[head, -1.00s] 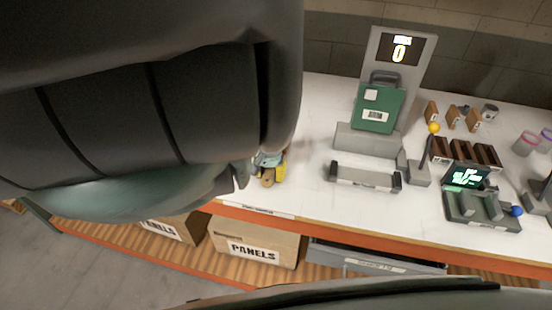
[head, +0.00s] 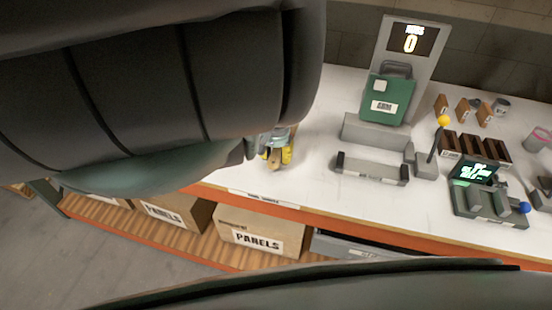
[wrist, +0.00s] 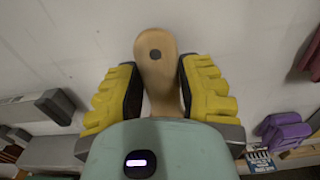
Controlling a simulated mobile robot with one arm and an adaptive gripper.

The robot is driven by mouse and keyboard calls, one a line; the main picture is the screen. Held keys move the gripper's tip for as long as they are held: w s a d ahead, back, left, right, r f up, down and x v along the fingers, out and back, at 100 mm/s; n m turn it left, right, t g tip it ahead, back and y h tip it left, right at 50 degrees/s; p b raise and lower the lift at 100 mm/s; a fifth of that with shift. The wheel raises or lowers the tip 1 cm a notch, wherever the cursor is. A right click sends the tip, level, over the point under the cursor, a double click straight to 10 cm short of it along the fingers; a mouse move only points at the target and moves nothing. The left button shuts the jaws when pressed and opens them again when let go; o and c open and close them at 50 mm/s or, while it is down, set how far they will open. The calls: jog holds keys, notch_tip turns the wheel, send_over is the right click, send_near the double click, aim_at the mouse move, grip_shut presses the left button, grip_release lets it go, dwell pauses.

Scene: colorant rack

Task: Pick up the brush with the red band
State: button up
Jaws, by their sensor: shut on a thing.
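My gripper (head: 278,157) is at the left part of the white table in the head view, partly hidden by my arm. In the wrist view its two yellow-padded fingers (wrist: 160,95) are shut on either side of a pale wooden brush handle (wrist: 155,60). The handle has a rounded end with a dark round spot. A bit of the wooden handle (head: 273,160) also shows between the fingers in the head view. The bristles and any red band are hidden, so I cannot see the band's colour.
A grey stand with a green case (head: 388,95) and a display is at the table's back. A lever with a yellow knob (head: 444,121), a device with a green screen (head: 474,173) and wooden holders (head: 478,148) stand to the right.

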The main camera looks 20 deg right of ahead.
jog(key=s+a+p, duration=0.3)
jog(key=s+p, duration=0.1)
jog(key=s, duration=0.3)
jog(key=s+a+r+p, duration=0.1)
jog(key=s+a+p, duration=0.3)
jog(key=s, duration=0.3)
jog(key=shift+r+p, duration=0.15)
jog(key=shift+p, duration=0.25)
jog(key=shift+a, duration=0.15)
